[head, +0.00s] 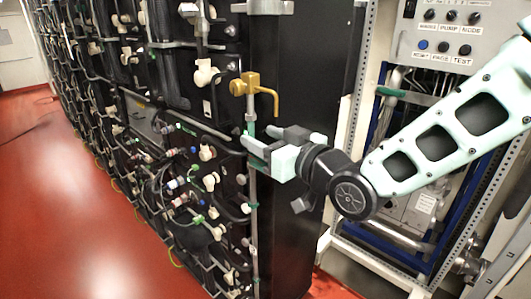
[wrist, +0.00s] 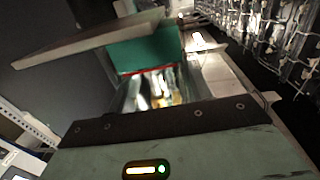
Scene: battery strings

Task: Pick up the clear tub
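I cannot make out a clear tub for certain in either view. My gripper (head: 262,150) is in front of the black battery rack's right edge in the head view, just below a yellow tap (head: 252,88). Its fingers look apart, with nothing clearly held. In the wrist view, a green block-like surface (wrist: 155,50) and a pale plate (wrist: 95,37) lie ahead of my gripper's body. Between them and the gripper's body are blurred bright and amber shapes (wrist: 158,88); I cannot tell what they are.
The battery rack (head: 165,110) with many cables and fittings fills the left and middle. A control panel (head: 450,35) marked PUMP and MODE is at upper right above a metal frame.

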